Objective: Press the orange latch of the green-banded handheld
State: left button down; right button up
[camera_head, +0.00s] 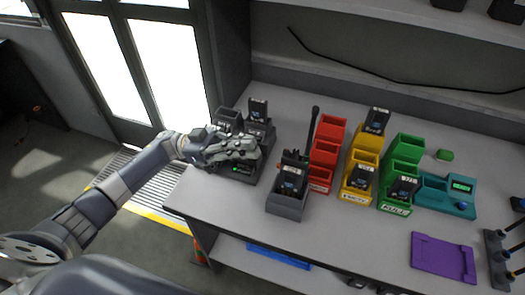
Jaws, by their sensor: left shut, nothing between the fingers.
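A dark handheld (290,180) with a small screen and a tall black antenna stands in a grey cradle (287,205) near the front of the counter. A small reddish-orange part shows near its top; I cannot make out a green band or be sure that this is the latch. My left gripper (252,149) is shut and empty, over the dark charger (240,180) to the left of the cradle. It is apart from the handheld and hides part of the charger. My right gripper is not in view.
Red (325,155), yellow (358,170) and green (402,165) bins stand to the right, some holding dark devices. A teal unit (450,190) and a purple tray (443,258) lie further right. A black cable runs along the back. The counter front between cradle and tray is clear.

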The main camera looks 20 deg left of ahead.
pick_arm(q)
jog(key=b+v, duration=0.1)
jog(key=v, duration=0.4)
jog(key=shift+a, duration=0.15)
jog(key=shift+w, duration=0.1)
dwell(0.3)
